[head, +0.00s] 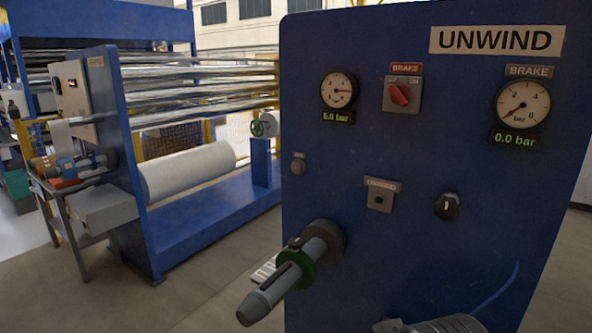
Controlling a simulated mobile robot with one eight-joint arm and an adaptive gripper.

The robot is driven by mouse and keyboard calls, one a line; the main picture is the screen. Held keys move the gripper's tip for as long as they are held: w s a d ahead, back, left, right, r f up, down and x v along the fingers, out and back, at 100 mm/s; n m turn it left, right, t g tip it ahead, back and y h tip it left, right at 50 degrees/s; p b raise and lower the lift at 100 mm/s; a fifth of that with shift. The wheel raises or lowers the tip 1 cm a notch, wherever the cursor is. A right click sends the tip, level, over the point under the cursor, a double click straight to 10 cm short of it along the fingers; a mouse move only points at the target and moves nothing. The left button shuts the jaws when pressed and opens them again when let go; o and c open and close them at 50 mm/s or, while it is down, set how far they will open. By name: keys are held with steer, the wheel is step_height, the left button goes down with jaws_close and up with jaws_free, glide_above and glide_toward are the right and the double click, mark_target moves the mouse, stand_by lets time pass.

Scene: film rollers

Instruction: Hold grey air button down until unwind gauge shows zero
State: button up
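The blue UNWIND panel (430,160) fills the right half of the head view. A small round grey button (298,166) is on its left side. A grey plate (380,197) with a dark centre and an unreadable label is at mid-panel. I cannot tell from the labels which is the air button. The left gauge (338,90) has a green readout that looks like 6.0 bar. The right gauge (523,104), labelled BRAKE, reads 0.0 bar. A grey rounded part at the bottom edge may be my arm; my gripper's fingers are not visible.
A grey shaft (268,294) with a green collar (297,266) juts from the panel's lower left. A red brake switch (401,94) and a black knob (446,206) are on the panel. A roller machine with a white roll (188,172) stands left, beyond open floor.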

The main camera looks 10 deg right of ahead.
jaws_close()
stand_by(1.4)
